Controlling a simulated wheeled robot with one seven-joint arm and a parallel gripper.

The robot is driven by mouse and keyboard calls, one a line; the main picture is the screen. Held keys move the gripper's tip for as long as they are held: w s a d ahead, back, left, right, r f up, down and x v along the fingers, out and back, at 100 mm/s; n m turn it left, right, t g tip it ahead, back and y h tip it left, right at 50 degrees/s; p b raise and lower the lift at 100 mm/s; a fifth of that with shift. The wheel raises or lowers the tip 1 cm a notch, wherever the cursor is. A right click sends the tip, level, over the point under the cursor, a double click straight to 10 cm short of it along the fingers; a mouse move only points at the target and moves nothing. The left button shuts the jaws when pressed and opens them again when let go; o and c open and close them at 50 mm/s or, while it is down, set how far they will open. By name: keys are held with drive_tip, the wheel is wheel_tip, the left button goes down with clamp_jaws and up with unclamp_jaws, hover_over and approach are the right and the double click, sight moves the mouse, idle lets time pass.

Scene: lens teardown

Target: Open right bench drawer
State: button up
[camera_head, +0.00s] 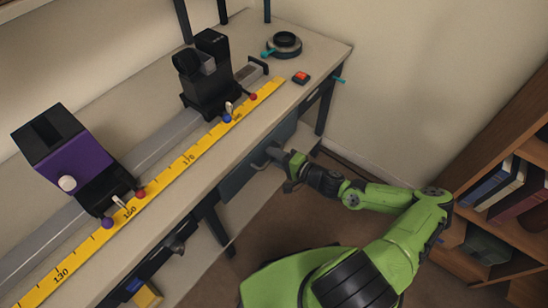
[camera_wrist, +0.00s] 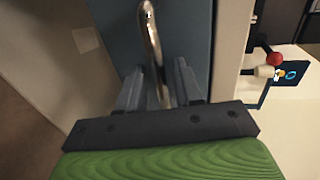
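The right bench drawer has a blue-grey front (camera_head: 238,180) under the bench's front edge; it also fills the upper middle of the wrist view (camera_wrist: 112,30). Its curved metal handle (camera_wrist: 151,35) runs down between my fingers. My gripper (camera_head: 284,163) is at the drawer front in the head view. In the wrist view my gripper (camera_wrist: 159,78) has its two dark fingers apart, one on each side of the handle, with a gap visible. The fingers hide part of the drawer front. The drawer looks shut, though my gripper covers part of it.
The bench top (camera_head: 310,84) carries a yellow ruler (camera_head: 188,160), a purple device (camera_head: 75,150), a black device (camera_head: 208,80) and a dark ring (camera_head: 285,45). A wooden bookshelf (camera_head: 495,150) stands at the right. Some floor shows between bench and shelf.

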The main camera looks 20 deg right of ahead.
drive_tip(key=shift+w+a, duration=0.2)
drive_tip(key=shift+w, duration=0.05)
drive_tip(key=shift+c, duration=0.5)
clamp_jaws()
drive_tip(key=shift+s+d, duration=0.1)
